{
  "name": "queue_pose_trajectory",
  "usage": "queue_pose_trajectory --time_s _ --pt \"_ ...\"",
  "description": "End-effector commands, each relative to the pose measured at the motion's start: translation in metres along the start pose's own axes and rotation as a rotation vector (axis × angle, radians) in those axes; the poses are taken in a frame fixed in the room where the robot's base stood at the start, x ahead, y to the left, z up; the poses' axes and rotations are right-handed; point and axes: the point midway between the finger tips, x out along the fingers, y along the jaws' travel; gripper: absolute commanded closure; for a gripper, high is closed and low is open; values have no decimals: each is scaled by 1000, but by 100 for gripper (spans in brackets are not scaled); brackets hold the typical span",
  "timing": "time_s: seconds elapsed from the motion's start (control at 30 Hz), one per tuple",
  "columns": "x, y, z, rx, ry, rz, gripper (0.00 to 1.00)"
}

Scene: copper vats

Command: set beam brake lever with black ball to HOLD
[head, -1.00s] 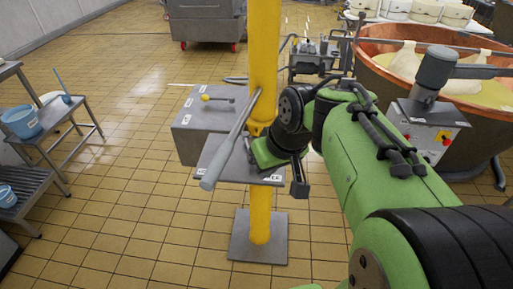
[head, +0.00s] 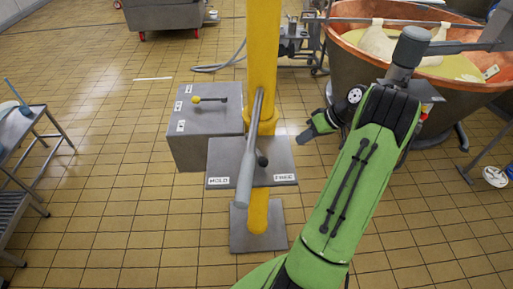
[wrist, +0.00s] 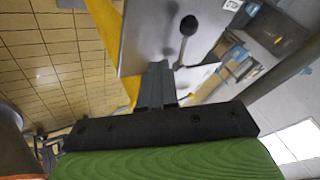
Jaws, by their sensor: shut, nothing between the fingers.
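The brake lever's black ball (head: 262,158) shows above a grey plate (head: 222,152) on the yellow post. It lies between the HOLD label (head: 219,181) at left and the FREE label (head: 284,177) at right; its exact setting is hard to tell. A long grey bar with a pale handle (head: 244,182) crosses in front of the plate and hides part of the lever. My gripper (head: 304,138) is shut and empty, right of the plate and apart from the ball. In the wrist view, the ball (wrist: 189,25) on its dark stem shows beyond my shut fingers (wrist: 157,85).
A grey box (head: 200,148) with a yellow-ball lever (head: 197,99) stands left of the post. A copper vat (head: 350,65) stands behind my arm at right. Metal steps (head: 22,140) are at far left.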

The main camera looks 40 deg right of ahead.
Motion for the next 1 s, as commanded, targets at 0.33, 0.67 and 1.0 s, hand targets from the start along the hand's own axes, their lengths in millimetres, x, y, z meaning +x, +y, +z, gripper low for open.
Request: queue_pose_trajectory --time_s 0.33,0.67,1.0 --pt "58 1 2 1 -3 -4 100" --pt "111 -20 1 0 -2 -1 100" --pt "119 -34 1 2 0 1 100"
